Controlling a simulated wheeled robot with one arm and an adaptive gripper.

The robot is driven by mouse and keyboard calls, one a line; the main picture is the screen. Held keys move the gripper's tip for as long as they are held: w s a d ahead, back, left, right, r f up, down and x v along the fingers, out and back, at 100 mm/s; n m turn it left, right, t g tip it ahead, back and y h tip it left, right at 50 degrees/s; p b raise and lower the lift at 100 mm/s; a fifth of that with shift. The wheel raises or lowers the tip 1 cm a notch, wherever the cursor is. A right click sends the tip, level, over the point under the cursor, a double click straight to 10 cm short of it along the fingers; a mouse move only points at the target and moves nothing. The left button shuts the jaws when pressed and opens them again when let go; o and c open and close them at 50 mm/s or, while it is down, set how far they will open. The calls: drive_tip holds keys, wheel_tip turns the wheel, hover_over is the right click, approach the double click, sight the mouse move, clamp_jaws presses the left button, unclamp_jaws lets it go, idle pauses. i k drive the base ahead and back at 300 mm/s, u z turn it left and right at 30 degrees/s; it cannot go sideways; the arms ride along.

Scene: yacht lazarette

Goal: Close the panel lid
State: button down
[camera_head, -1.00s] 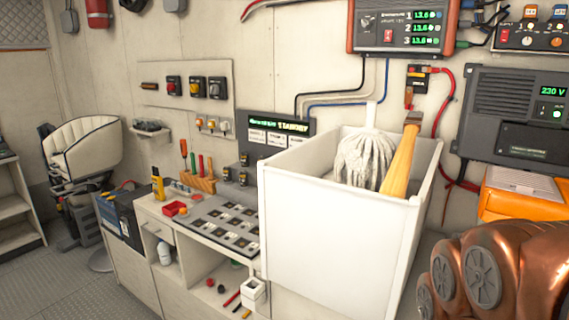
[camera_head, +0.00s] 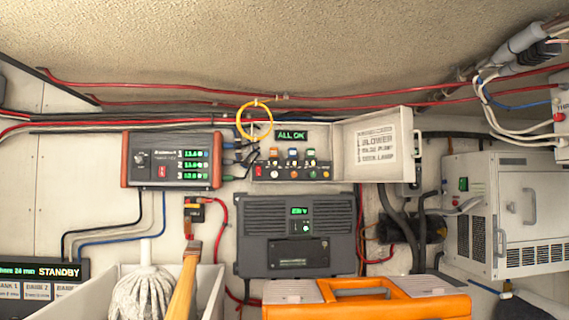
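The panel lid (camera_head: 346,150) is a pale door on the wall above the middle of the view. It stands open to the right of the switch panel (camera_head: 262,172), joined along the panel's right side. Its face carries a printed list reading blower, bilge pump and deck lamp. A small handle (camera_head: 418,144) is at its right edge. The panel's switches, coloured lamps and green "ALL OK" display are uncovered. My gripper is not in view.
An orange toolbox (camera_head: 367,303) and a white bin (camera_head: 208,292) with a mop and wooden handle stand below. A dark inverter (camera_head: 345,235) is under the panel. A yellow ring (camera_head: 254,136) hangs just above the panel's left part. A white cabinet unit (camera_head: 480,205) is at right.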

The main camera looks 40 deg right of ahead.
sight(378, 147)
drive_tip(key=z, duration=0.05)
drive_tip(key=k, duration=1.3)
drive_tip(key=z, duration=0.7)
drive_tip(key=i, duration=0.95)
drive_tip(key=u, duration=0.25)
